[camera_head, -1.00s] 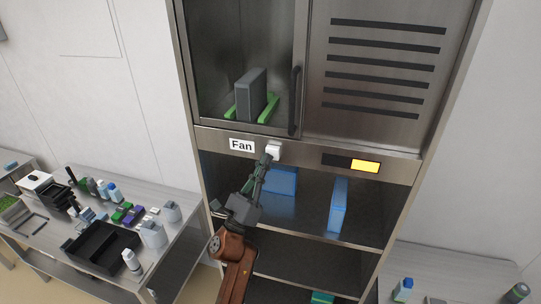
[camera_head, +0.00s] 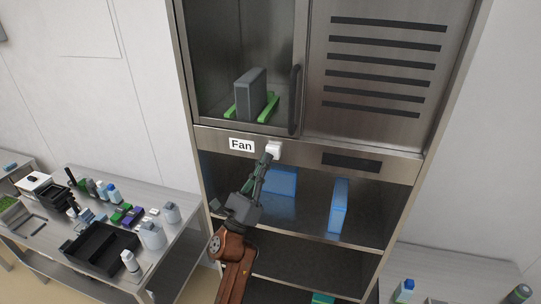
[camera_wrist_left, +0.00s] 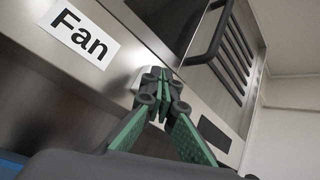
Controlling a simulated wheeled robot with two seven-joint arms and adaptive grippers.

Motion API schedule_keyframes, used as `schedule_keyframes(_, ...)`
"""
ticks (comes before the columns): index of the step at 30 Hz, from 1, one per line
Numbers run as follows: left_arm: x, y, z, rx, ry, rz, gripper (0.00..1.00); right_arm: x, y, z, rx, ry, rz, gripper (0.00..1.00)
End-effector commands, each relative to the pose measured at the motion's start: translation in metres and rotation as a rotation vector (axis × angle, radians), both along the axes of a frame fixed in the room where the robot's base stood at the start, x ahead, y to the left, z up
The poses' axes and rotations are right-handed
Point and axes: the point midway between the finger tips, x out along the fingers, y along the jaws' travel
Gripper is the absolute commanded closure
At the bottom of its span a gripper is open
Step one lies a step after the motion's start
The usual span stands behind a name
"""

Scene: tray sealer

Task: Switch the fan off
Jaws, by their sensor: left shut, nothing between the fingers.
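The fan switch (camera_head: 274,149) is a small white block on the steel strip of the cabinet, right of the "Fan" label (camera_head: 241,145). The label also shows in the left wrist view (camera_wrist_left: 79,34). My left gripper (camera_head: 268,156) is shut and empty, with its tips at the switch. In the left wrist view the closed fingertips (camera_wrist_left: 161,84) hide most of the switch, so I cannot tell its exact position. The display (camera_head: 351,162) to the right on the same strip is dark. My right gripper is not in view.
Above the strip are a glass door with a dark handle (camera_head: 295,100) and a vented panel (camera_head: 385,65). Below are open shelves with blue boxes (camera_head: 339,206). A cluttered table (camera_head: 75,275) stands at the left, another at the right.

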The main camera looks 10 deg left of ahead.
Motion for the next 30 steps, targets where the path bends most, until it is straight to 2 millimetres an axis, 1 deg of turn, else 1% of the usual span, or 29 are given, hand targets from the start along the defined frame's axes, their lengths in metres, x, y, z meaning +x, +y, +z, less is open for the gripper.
schedule_keyframes(8, -0.001, 0.0, 0.0, 0.0, 0.0, 0.0, 1.0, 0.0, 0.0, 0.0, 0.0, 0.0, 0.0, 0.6)
schedule_keyframes(11, -0.005, 0.0, 0.0, 0.001, 0.0, 0.001, 1.0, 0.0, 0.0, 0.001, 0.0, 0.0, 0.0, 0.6)
schedule_keyframes(24, -0.047, 0.002, 0.0, 0.0, -0.001, -0.001, 1.0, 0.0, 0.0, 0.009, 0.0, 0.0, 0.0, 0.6)
schedule_keyframes(30, -0.06, 0.002, 0.0, 0.001, 0.0, 0.001, 1.0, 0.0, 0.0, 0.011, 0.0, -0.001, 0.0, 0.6)
